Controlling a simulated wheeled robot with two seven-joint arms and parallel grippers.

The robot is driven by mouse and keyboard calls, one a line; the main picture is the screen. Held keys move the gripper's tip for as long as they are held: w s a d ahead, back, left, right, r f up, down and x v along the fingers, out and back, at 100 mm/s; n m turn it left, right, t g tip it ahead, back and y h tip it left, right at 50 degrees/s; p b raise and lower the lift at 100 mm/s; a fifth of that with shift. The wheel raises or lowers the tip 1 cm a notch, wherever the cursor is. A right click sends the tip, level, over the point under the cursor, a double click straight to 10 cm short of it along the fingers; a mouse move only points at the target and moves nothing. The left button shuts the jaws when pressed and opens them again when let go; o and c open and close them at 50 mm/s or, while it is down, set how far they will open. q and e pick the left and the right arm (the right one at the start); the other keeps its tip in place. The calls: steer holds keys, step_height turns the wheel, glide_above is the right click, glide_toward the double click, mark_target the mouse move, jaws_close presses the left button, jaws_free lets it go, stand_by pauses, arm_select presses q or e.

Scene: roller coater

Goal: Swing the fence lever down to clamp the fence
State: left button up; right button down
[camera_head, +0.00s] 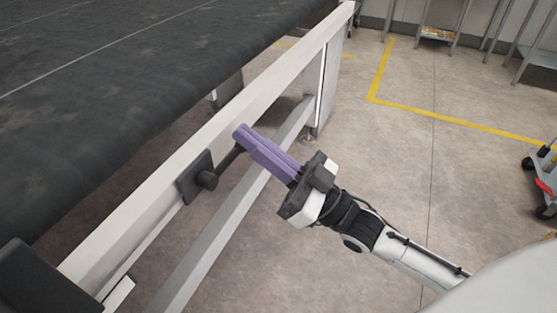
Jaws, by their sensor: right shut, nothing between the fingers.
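The fence lever (227,162) is a short dark rod. It runs up and to the right from a round black hub on a square black plate (191,184), fixed to the side of the white rail. My right gripper (240,132) has purple fingers, shut and empty. Its fingertips are at the upper end of the lever and hide that end. I cannot tell whether they touch it. The fence itself is not clearly seen. My left gripper is out of view.
A dark belt bed (120,90) fills the left, edged by the white rail (270,82). A lower grey crossbar (215,243) runs beneath the rail. A black block (40,283) is at the bottom left. The floor (420,160) on the right is open; a cart (545,180) stands at the far right.

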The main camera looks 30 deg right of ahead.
mark_target(225, 162)
arm_select(q)
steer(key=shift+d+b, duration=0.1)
steer(key=shift+b, duration=0.4)
arm_select(e)
steer(key=f, duration=0.2)
steer(key=w+f, duration=0.1)
steer(key=f, duration=0.1)
steer(key=shift+a, duration=0.4)
steer(key=shift+s+m+h, duration=0.1)
steer(key=shift+m+h, duration=0.3)
steer(key=shift+m, duration=0.1)
